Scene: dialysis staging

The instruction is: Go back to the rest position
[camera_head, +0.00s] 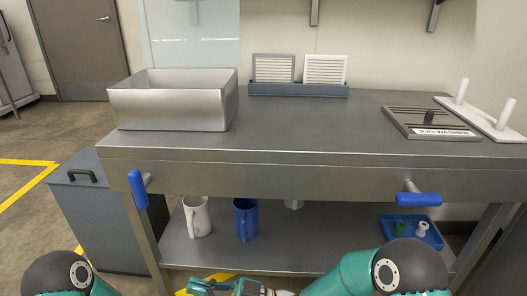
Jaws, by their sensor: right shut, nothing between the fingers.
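My right gripper (208,286) shows only in part at the bottom edge, low in front of the table. It is shut with nothing in it and apart from the things on the table and shelf. My right arm comes in from the lower right, with a teal link and a dark joint. Only a dark joint and a teal link of my left arm show at the lower left corner; its gripper is out of the frame.
A steel table (300,130) stands ahead with two blue handles (138,190) on its front. It bears a steel basin (170,108), a filter rack (298,90) and a jug washer plate (440,132). Mugs (197,216) and a blue tray (411,234) are on the lower shelf.

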